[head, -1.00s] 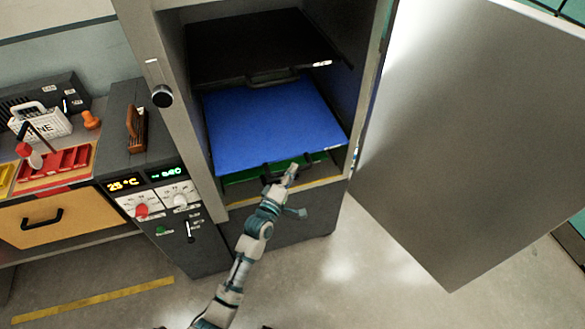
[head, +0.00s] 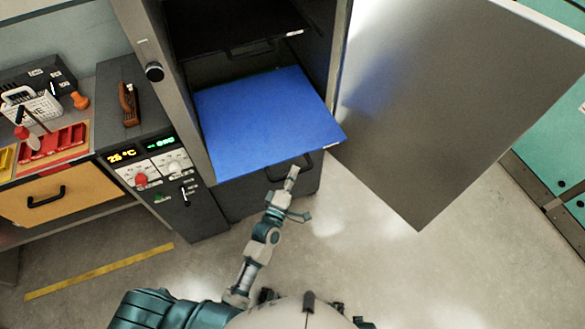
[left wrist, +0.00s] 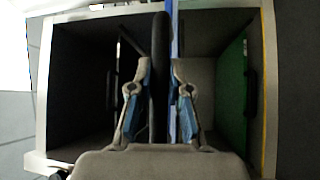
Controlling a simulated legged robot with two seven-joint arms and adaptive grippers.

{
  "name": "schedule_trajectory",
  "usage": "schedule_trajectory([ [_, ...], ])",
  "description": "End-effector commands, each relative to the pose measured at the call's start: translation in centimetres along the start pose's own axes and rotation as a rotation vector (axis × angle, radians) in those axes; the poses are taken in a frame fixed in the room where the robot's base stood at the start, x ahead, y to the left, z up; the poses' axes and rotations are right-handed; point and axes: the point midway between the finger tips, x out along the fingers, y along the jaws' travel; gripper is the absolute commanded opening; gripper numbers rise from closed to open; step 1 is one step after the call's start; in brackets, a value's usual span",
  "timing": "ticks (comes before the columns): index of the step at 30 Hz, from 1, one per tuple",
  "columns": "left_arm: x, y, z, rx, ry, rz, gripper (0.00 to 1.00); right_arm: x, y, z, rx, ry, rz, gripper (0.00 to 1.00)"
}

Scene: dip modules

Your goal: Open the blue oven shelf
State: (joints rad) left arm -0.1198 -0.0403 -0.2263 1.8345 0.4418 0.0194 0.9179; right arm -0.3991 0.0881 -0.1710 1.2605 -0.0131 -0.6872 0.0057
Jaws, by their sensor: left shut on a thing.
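The blue oven shelf (head: 265,120) sticks out through the front opening of the grey oven. Its dark handle (head: 307,162) is at the front edge. My left gripper (head: 292,178) is at this handle, in front of the shelf. In the left wrist view, my left gripper's fingers (left wrist: 160,100) stand on either side of the black handle bar (left wrist: 160,60) and are shut on it. The shelf shows there as a thin blue strip (left wrist: 175,25) beside the bar. My right gripper is not in view.
The oven door (head: 450,100) stands wide open on the right. A black shelf (head: 235,25) is above the blue one. A green shelf (left wrist: 232,90) shows in the left wrist view. A control panel (head: 160,165) is left of the oven. The floor in front is clear.

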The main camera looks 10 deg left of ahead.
Motion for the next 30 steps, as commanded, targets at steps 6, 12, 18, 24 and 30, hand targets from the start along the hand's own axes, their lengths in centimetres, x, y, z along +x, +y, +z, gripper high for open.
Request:
schedule_trajectory([
  [6, -0.2, -0.6, -0.2, 0.003, 0.003, -0.010, 0.00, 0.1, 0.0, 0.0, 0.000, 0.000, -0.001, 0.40],
  [12, -0.1, -0.5, -0.1, 0.003, 0.002, -0.010, 0.42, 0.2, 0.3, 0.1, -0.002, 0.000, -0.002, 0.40],
  [18, 0.0, -0.2, 0.2, 0.003, 0.000, -0.006, 0.43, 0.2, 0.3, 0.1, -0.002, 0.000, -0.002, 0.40],
  [24, -0.7, -0.2, 0.3, 0.004, -0.001, -0.006, 0.43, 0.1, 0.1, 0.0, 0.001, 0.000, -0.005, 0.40],
  [30, -4.4, -0.3, 0.2, 0.004, -0.002, -0.008, 0.43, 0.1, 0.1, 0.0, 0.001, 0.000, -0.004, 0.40],
])
